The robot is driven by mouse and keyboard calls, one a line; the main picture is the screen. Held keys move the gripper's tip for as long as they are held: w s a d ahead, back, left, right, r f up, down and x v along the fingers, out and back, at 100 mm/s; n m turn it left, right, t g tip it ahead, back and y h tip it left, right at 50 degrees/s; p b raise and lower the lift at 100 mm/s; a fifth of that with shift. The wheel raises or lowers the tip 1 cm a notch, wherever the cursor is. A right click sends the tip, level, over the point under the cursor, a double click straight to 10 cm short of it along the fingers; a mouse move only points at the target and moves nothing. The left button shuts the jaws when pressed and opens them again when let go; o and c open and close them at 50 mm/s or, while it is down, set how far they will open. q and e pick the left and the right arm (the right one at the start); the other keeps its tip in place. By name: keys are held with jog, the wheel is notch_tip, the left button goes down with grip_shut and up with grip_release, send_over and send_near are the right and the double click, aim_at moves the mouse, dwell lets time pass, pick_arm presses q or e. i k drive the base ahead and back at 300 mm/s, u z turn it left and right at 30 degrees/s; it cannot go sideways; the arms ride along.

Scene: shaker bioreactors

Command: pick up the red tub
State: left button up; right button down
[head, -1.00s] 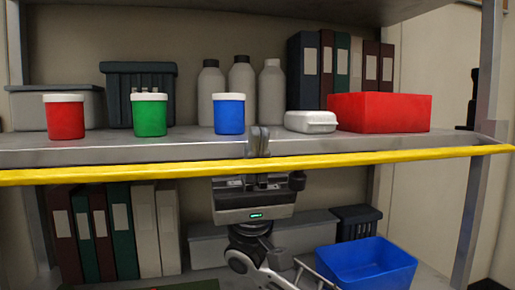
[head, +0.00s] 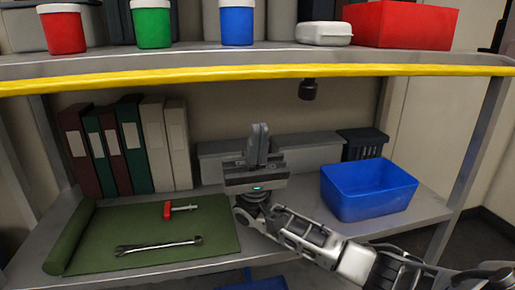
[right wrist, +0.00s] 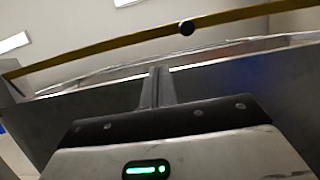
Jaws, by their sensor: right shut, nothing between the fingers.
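The red tub (head: 63,30) with a white lid stands upright on the upper shelf at the far left of the head view, its lid near the top edge. My right gripper (head: 259,132) is shut and empty, fingers pointing up, below the yellow shelf edge and well to the right of the tub. In the right wrist view its fingers (right wrist: 157,75) are together, with the shelf's underside and yellow edge beyond. The tub does not show in that view. My left gripper is not in view.
A green tub (head: 152,25), a blue tub (head: 237,24), a white box (head: 324,34) and a red bin (head: 405,24) share the upper shelf (head: 200,57). Its yellow edge (head: 200,79) lies above my gripper. The lower shelf holds binders, a green mat (head: 90,258) with tools, and a blue bin (head: 370,200).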

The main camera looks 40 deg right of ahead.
aim_at(62, 25)
jog(key=k, duration=1)
